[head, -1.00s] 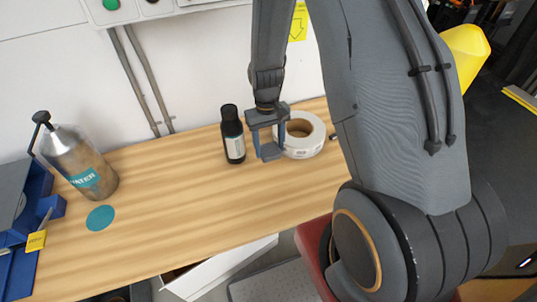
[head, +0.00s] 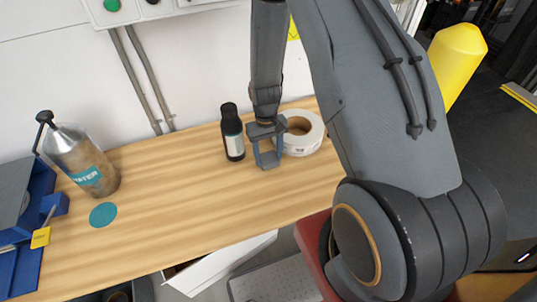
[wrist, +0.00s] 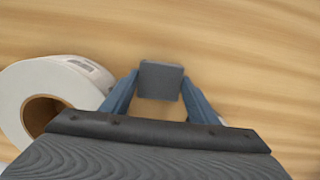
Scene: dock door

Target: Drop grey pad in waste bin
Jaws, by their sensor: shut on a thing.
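The grey pad (wrist: 160,80) is a small square block between my fingertips in the wrist view. My gripper (wrist: 160,92) is shut on it. In the head view my gripper (head: 268,160) is low over the wooden table (head: 190,205), between the black bottle and the white roll. I cannot tell whether the pad touches the table. A dark container (head: 142,291), cut off at the bottom edge of the head view, stands below the table; I cannot tell whether it is the waste bin.
A black bottle (head: 232,135) stands left of my gripper, and a white tape roll (head: 303,138) lies close on its right. A pump bottle (head: 85,165), a teal disc (head: 103,214) and a blue fixture (head: 25,220) are at left. A white open box (head: 222,264) is below the table.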

